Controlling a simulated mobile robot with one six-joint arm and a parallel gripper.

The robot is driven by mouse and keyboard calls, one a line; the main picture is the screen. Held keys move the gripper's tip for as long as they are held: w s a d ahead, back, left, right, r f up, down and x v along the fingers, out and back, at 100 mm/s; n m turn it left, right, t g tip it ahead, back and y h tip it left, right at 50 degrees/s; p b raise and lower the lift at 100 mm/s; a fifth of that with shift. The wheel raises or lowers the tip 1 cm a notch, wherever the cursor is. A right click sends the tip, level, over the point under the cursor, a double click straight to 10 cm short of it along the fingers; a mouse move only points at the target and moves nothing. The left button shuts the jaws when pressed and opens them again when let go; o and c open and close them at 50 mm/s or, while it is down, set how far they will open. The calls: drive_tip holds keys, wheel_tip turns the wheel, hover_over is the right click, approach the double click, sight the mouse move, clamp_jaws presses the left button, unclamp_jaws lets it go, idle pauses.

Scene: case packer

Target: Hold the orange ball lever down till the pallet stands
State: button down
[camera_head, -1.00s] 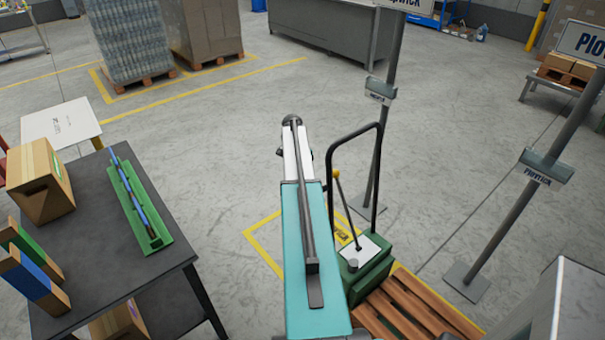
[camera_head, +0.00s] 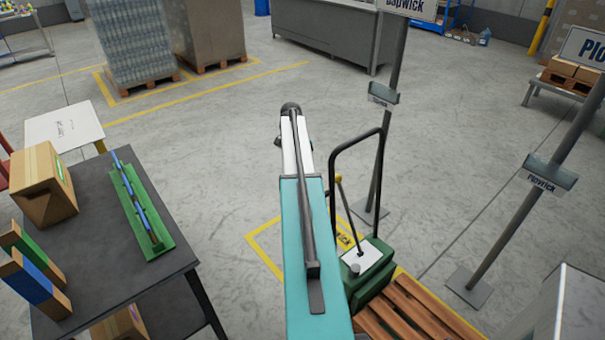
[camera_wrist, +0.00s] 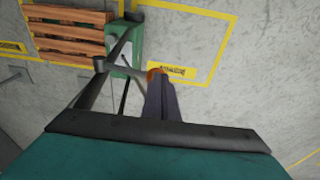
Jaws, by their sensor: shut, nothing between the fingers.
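The orange ball (camera_head: 338,178) tops a thin lever rising from the white-topped green pallet truck (camera_head: 366,262). The lever leans up and left, inside the truck's black loop handle. A wooden pallet (camera_head: 405,312) lies low beside the truck, partly cut off by the picture's lower edge. In the wrist view the orange ball (camera_wrist: 155,72) shows at the tips of my gripper (camera_wrist: 160,80). The shut fingers overlap it there, and I cannot tell whether they touch it. The fingers are empty. In the head view my arm hides the fingers.
The black loop handle (camera_head: 332,180) stands close around the lever. A sign post (camera_head: 385,130) rises behind the truck, and another post (camera_head: 510,220) stands right of it. A dark table (camera_head: 110,240) with boxes is at left. Open floor lies beyond.

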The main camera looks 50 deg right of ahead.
wheel_tip(320, 180, up, 7)
drive_tip(key=w+b, duration=0.1)
drive_tip(key=b, duration=0.1)
drive_tip(key=shift+a, duration=0.45)
idle(0.6)
